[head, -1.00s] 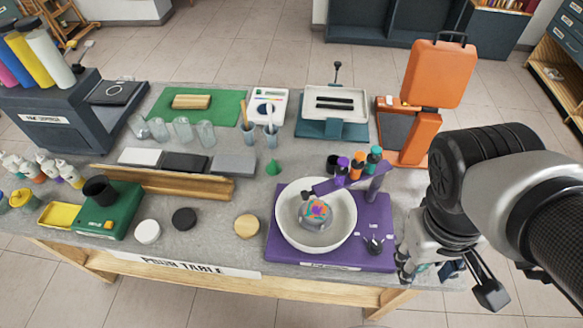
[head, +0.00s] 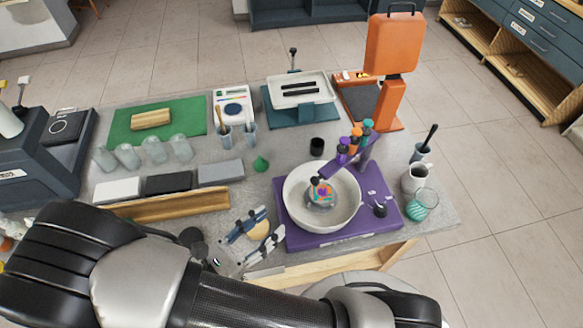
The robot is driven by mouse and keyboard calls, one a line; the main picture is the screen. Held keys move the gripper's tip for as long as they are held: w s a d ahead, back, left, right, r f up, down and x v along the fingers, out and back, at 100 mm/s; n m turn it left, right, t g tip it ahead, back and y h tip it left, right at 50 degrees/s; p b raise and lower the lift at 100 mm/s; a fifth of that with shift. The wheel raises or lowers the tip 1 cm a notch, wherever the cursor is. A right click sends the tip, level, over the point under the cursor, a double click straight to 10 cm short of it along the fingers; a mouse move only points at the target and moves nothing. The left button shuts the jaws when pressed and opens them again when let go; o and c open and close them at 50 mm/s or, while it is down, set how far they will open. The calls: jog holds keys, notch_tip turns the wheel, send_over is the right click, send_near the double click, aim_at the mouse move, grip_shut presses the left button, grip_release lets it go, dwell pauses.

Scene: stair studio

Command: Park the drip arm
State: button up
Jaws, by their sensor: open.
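The drip arm (head: 342,163) is a purple bar on a post at the back right of a purple base (head: 295,238). It carries small purple, orange and teal bottles (head: 356,137). Its free end reaches left over a white bowl (head: 348,213), above a round piece with a multicoloured top (head: 321,193) inside the bowl. A small dark knob (head: 380,209) stands on the base at the right. My gripper (head: 272,221) is open and empty, left of the purple base, with its fingers over or beside a round wooden disc (head: 260,231). It appears apart from the drip arm.
A white pitcher (head: 415,179) and a teal-patterned glass (head: 421,204) stand right of the base. A black cup (head: 317,146) and green cone (head: 261,164) stand behind it. A wooden rail (head: 185,204) lies left. An orange stand (head: 389,100) rises at the back right.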

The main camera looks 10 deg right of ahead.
aim_at(313, 183)
jog(key=shift+n+t, duration=0.3)
jog(key=shift+t, duration=0.1)
jog(key=x, duration=0.5)
jog(key=b+x, duration=0.1)
jog(key=x, duration=0.5)
jog(key=b+x, duration=0.1)
jog(key=x, duration=0.5)
jog(key=shift+w+a+f, duration=0.1)
jog(key=shift+f, duration=0.25)
jog(key=shift+c, duration=0.5)
grip_shut()
